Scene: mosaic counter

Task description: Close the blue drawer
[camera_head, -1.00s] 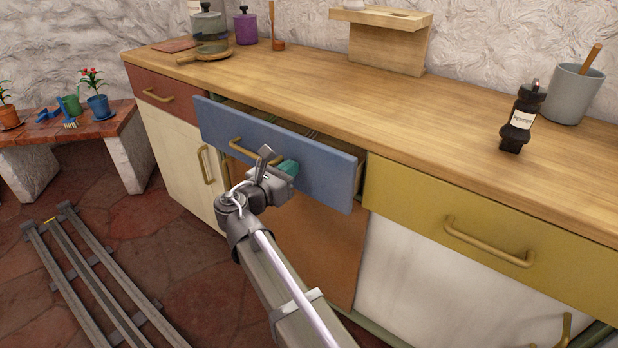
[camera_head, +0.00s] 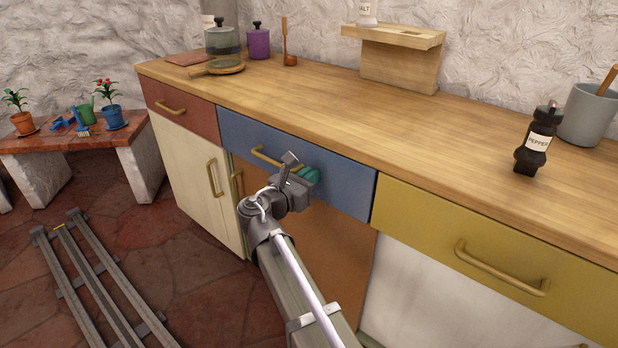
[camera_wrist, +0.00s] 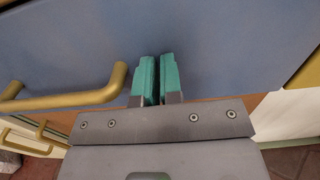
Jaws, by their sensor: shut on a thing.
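The blue drawer (camera_head: 345,185) sits under the counter between a red and a yellow drawer. Its front looks about level with theirs, and no opening shows above it. Its brass handle (camera_head: 268,158) is on the left part of the front; in the wrist view the handle (camera_wrist: 60,101) lies left of my fingers. My gripper (camera_head: 309,175) is at the blue front, right of the handle. In the wrist view its teal fingers (camera_wrist: 158,78) are close together, tips at the front, with a narrow gap and nothing visible between them.
The red drawer (camera_head: 185,107) is at the left and the yellow drawer (camera_head: 480,245) at the right. A pepper mill (camera_head: 535,145) and a grey crock (camera_head: 588,115) stand on the wooden counter (camera_head: 330,115). Floor rails (camera_head: 105,285) run at lower left.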

